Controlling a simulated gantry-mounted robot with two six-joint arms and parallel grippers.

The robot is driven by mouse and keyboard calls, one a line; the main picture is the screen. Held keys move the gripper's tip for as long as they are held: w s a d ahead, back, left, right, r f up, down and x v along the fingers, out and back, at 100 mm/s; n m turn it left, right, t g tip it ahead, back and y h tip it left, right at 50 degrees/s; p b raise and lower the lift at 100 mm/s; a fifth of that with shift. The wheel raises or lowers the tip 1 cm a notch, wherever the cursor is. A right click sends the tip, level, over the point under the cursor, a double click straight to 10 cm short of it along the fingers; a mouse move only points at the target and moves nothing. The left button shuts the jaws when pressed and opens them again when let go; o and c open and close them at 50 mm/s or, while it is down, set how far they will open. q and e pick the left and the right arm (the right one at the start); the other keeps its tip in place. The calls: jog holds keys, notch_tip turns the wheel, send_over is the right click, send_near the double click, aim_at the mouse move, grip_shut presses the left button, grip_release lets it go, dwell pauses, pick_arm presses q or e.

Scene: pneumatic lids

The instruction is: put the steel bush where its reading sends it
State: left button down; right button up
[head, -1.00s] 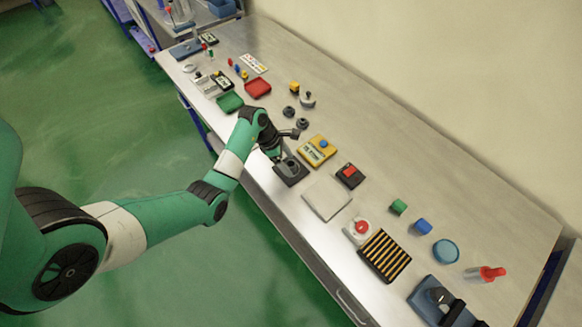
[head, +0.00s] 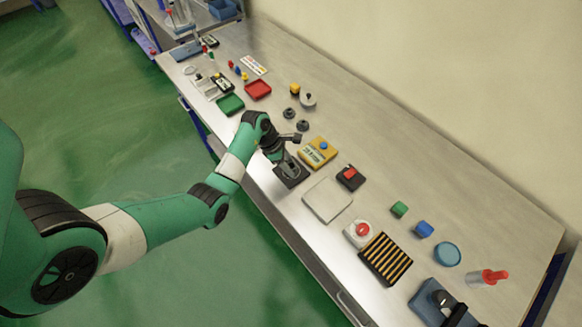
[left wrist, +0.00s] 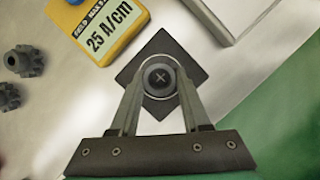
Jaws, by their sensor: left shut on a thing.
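My left gripper (head: 286,160) is over a dark square plate (head: 291,174) near the front edge of the bench. In the left wrist view, its fingers (left wrist: 160,84) are closed on a small round dark grey piece (left wrist: 159,77), apparently the steel bush. It has a cross mark on its end and sits over the middle of the plate (left wrist: 187,58), inside a pale ring. I cannot tell whether it touches the plate. A yellow meter (head: 318,151) with a blue button stands beside the plate.
A green tray (head: 230,105) and red tray (head: 258,89) lie farther back. Two dark gears (head: 302,126) are behind the gripper. A pale flat pad (head: 327,200), a black box with red top (head: 350,177), a red button box (head: 358,233) and a striped block (head: 387,258) lie rightward.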

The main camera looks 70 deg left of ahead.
aim_at(295, 167)
pick_arm(q)
jog(key=shift+r, duration=0.15)
jog(key=shift+r, duration=0.3)
notch_tip(295, 167, up, 2)
jog(key=shift+r+p, duration=0.25)
jog(key=shift+p, duration=0.4)
jog(key=s+d+r+p, duration=0.7)
jog(key=s+d+r, duration=0.2)
jog(key=d, duration=0.1)
jog(key=shift+d+r+p, duration=0.3)
jog(key=shift+p, duration=0.1)
jog(key=shift+s, duration=0.1)
